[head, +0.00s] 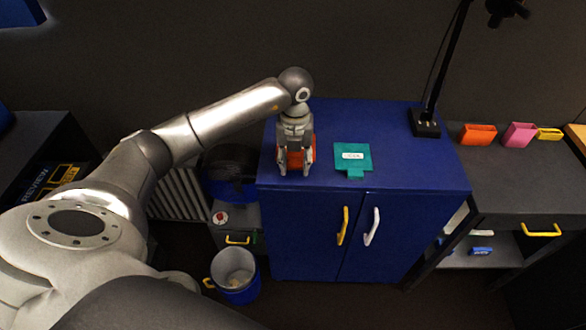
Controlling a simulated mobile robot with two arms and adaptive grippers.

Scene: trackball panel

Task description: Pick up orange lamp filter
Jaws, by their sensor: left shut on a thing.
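The orange lamp filter (296,159) is on or just above the left part of the blue cabinet top (405,172). My left gripper (295,168) points down over it and is shut on it, with a finger on each side. The gripper hides much of the filter, and I cannot tell whether the filter touches the cabinet top. My right gripper is not in view.
A teal plate with a white label (352,168) lies right of my left gripper. A black lamp base (424,122) stands at the back right. Orange (478,134), pink (519,134) and yellow (548,133) holders stand on the grey desk. A blue bin (236,289) is on the floor.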

